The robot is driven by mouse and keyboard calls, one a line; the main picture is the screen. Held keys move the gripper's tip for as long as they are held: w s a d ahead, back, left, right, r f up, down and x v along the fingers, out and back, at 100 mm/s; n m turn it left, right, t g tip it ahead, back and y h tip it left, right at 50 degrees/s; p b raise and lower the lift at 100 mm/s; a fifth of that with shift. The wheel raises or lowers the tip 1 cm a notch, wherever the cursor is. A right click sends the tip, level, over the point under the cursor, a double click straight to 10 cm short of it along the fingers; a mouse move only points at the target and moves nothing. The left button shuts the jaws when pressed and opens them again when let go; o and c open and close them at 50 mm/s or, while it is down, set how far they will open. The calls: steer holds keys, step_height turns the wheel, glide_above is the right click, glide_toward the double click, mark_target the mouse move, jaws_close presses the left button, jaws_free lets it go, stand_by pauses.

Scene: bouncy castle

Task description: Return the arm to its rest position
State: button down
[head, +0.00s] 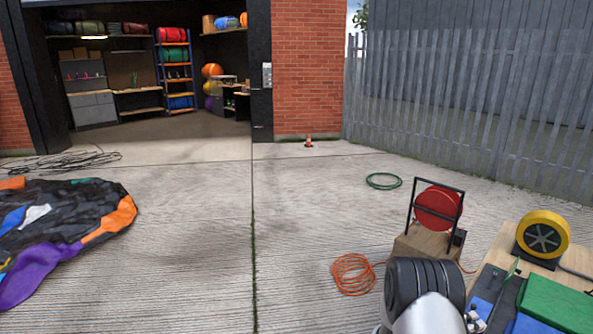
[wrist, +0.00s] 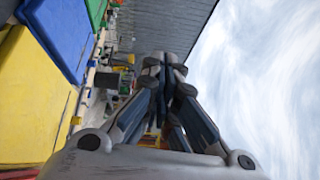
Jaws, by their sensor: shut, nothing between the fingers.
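My gripper (wrist: 165,68) shows in the wrist view, its two fingers meeting at the tips with nothing between them. It is held up in the open, with pale sky to its right and a grey corrugated wall (wrist: 185,22) beyond it. In the head view, part of my own arm shows at the bottom right, dark and pale grey; the fingers cannot be made out there.
A red reel (head: 438,208) on a wooden box, a yellow blower (head: 543,236) and a green box (head: 556,302) stand close at the right. An orange cable (head: 352,274) lies on concrete. A deflated castle (head: 75,222) lies left. The middle ground is clear.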

steer(key=s+a+r+m+g+y, duration=0.35)
steer(key=s+r+m, duration=0.4)
steer(key=m, duration=0.25)
steer(key=s+a+r+m+g+y, duration=0.3)
steer(key=s+a+r+m+y, duration=0.15)
steer(key=s+r+m, duration=0.35)
steer(key=s+a+r+m+t+y, duration=0.1)
steer(key=s+a+m+t+y, duration=0.1)
steer(key=a+m, duration=0.4)
steer(key=s+a+r+m+t+y, duration=0.1)
steer(key=s+a+m+t+y, duration=0.2)
steer(key=a, duration=0.8)
steer(key=s+a+r+m+t+y, duration=0.1)
steer(key=s+a+m+t+y, duration=0.2)
steer(key=a+m, duration=0.6)
steer(key=s+y, duration=0.2)
steer(key=shift+a+r+m+y, duration=0.2)
steer(key=shift+a+m+y, duration=0.1)
steer(key=shift+m, duration=0.1)
steer(key=shift+s+t, duration=0.1)
steer(key=shift+t, duration=0.15)
